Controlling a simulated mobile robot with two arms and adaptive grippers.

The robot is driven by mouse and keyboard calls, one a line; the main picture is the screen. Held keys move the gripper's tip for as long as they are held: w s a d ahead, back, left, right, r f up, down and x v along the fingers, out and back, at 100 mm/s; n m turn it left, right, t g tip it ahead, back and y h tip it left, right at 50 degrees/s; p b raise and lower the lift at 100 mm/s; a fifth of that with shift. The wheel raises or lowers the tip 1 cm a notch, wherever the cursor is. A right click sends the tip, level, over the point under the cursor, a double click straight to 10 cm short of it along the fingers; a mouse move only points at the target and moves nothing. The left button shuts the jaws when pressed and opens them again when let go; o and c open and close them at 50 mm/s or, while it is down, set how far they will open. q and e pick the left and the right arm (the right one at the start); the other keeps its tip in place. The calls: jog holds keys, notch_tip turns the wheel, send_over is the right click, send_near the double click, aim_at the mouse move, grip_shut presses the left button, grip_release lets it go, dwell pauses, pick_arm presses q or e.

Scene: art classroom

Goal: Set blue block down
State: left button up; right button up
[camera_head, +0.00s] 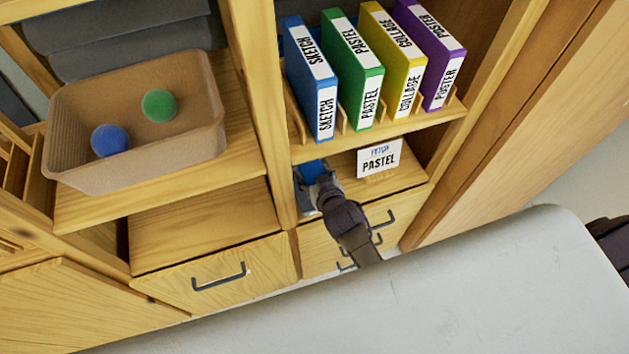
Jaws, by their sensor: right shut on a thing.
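A blue block (312,170) shows in part in the lower compartment of the right shelf, under the row of coloured boxes. My right gripper (318,187) reaches into that compartment from the front and is shut on the blue block. The block is at the compartment's left side, near the upright divider. The gripper and the shelf above hide much of it, and I cannot tell whether it touches the shelf board. My left gripper is not in view.
Blue (311,80), green (353,70), yellow (394,62) and purple (431,54) labelled boxes stand above. A "PASTEL" card (379,159) stands right of the gripper. A bin (75,122) with blue and green balls is left. A pale table surface (450,290) is in front.

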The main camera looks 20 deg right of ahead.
aim_at(314, 182)
notch_tip(314, 182, down, 2)
jog(key=shift+f, duration=0.4)
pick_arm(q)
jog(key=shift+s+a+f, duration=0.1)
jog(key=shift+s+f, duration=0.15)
pick_arm(e)
jog(key=shift+f, duration=0.15)
jog(key=o, duration=0.8)
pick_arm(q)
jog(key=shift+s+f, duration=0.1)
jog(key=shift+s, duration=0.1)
